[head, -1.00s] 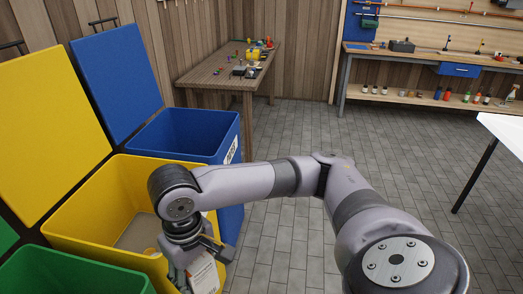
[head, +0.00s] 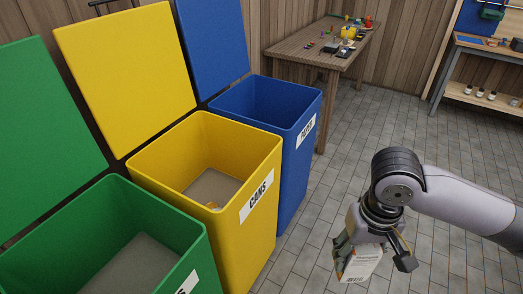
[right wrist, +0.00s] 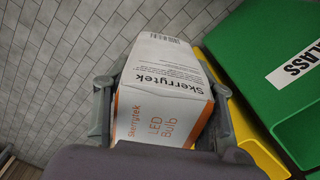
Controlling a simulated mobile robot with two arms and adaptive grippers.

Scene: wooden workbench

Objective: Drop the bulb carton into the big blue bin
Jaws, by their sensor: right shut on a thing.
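The bulb carton (head: 360,264), a white box with orange trim, is held in my right gripper (head: 362,240). In the right wrist view the carton (right wrist: 165,95) reads "Skerrytek LED Bulb" and sits between both fingers of the gripper (right wrist: 165,112), which is shut on it. The carton hangs over the grey floor, right of the bins. The big blue bin (head: 300,150) stands open at the back of the bin row, its lid (head: 212,40) raised. Its inner floor is hidden. My left gripper is not in view.
The open yellow bin (head: 262,235), labelled CANS, stands in front of the blue one, with a small item inside. The open green bin (head: 190,255) is nearest. A cluttered wooden table (head: 310,50) stands behind. The floor (head: 335,165) right of the bins is clear.

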